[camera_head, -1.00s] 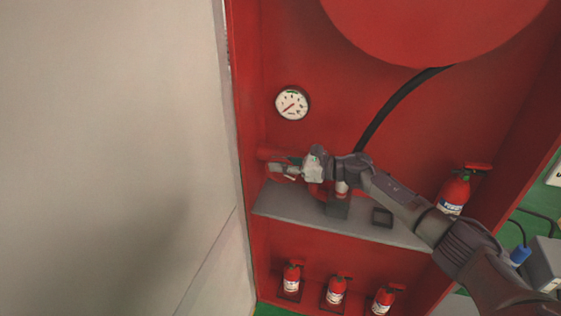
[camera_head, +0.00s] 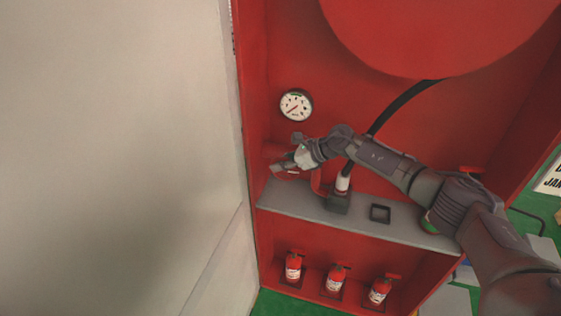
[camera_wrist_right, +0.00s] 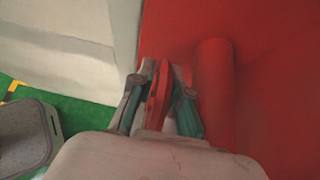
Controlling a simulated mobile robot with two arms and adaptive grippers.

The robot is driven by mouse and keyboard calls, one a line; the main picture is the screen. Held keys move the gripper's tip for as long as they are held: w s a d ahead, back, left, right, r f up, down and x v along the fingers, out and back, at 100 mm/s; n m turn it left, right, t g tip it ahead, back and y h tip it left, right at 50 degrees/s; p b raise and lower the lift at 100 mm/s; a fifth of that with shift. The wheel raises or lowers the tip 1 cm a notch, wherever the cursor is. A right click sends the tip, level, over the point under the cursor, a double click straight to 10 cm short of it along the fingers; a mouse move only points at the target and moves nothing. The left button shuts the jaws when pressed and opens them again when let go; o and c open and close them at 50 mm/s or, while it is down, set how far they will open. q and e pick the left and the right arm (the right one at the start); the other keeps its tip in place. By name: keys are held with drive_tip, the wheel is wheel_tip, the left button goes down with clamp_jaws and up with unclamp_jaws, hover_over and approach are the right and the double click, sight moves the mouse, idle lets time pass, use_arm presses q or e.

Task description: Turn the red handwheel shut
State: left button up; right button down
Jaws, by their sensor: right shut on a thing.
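The red handwheel (camera_head: 288,172) is at the left inside the red cabinet, just above the grey shelf, mostly hidden by my right gripper. My right gripper (camera_head: 290,164) reaches in from the right and is shut on it. In the right wrist view the red handwheel (camera_wrist_right: 159,95) shows edge-on between the fingers of the right gripper (camera_wrist_right: 160,92). A red pipe (camera_wrist_right: 215,90) stands just right of the fingers. My left gripper is not in view.
A round gauge (camera_head: 296,105) is on the cabinet's back wall above the gripper. The grey shelf (camera_head: 300,200) holds a black square holder (camera_head: 380,214). Several small extinguishers, one at the left (camera_head: 293,266), stand below. A pale wall panel (camera_head: 120,150) fills the left.

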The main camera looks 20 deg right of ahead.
drive_tip(key=c, duration=1.1)
unclamp_jaws()
drive_tip(key=v, duration=1.2)
